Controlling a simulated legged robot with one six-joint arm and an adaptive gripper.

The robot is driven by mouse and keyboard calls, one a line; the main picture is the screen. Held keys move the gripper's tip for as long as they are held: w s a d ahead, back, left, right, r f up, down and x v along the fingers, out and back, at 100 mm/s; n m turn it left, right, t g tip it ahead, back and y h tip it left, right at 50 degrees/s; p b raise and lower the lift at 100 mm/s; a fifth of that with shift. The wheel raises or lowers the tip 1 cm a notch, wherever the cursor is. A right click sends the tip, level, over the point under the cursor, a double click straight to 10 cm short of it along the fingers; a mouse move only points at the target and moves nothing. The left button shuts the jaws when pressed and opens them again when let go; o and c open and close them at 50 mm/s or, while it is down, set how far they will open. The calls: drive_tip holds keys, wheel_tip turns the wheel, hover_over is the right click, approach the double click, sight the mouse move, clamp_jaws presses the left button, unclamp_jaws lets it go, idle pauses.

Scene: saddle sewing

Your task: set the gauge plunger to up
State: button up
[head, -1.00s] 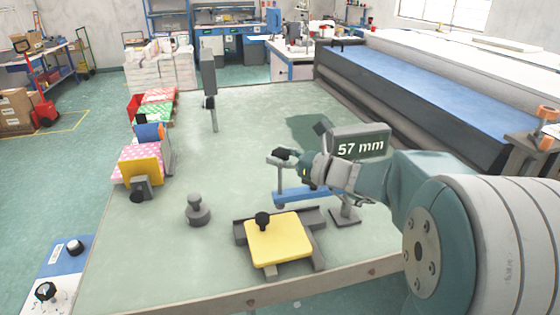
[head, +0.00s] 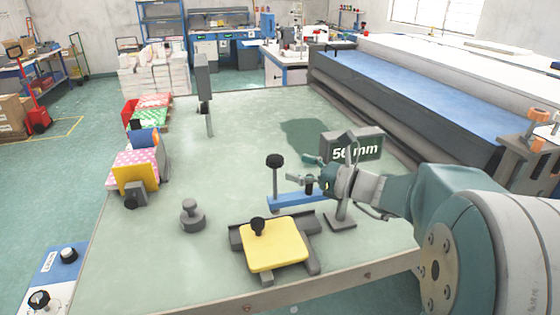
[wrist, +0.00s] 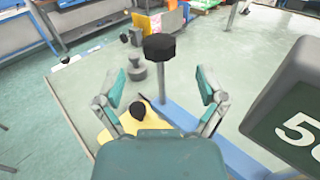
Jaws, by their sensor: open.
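The gauge has a blue base bar (head: 292,201), a grey stand and a dark display (head: 352,146) reading 56 mm. Its plunger is an upright grey rod with a black knob (head: 275,161), standing well above the left end of the bar. The knob also shows in the wrist view (wrist: 160,47), ahead of and between my fingers. My gripper (head: 304,170) is open and empty, just right of the plunger, apart from it. In the wrist view my gripper's two fingers (wrist: 160,84) are spread wide.
A yellow plate (head: 274,243) with a black knob sits in a dark holder in front of the gauge. A grey knobbed weight (head: 192,217) stands to its left. Colourful fabric stacks (head: 135,172) line the table's left edge. The table's middle is clear.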

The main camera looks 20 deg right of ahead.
drive_tip(key=v, duration=0.5)
drive_tip(key=shift+s+d, duration=0.25)
drive_tip(key=shift+s, duration=0.05)
drive_tip(key=shift+a, duration=0.1)
drive_tip(key=s+a+f+n+g+h, duration=0.3)
drive_tip(key=s+a+f+n+g, duration=0.2)
drive_tip(key=s+a+n+g, duration=0.5)
drive_tip(key=s+d+f+n+t+h, duration=0.2)
drive_tip(key=s+n+h, duration=0.7)
drive_tip(key=n, duration=0.8)
drive_tip(key=shift+f+t+h, duration=0.3)
drive_tip(key=shift+f, duration=0.15)
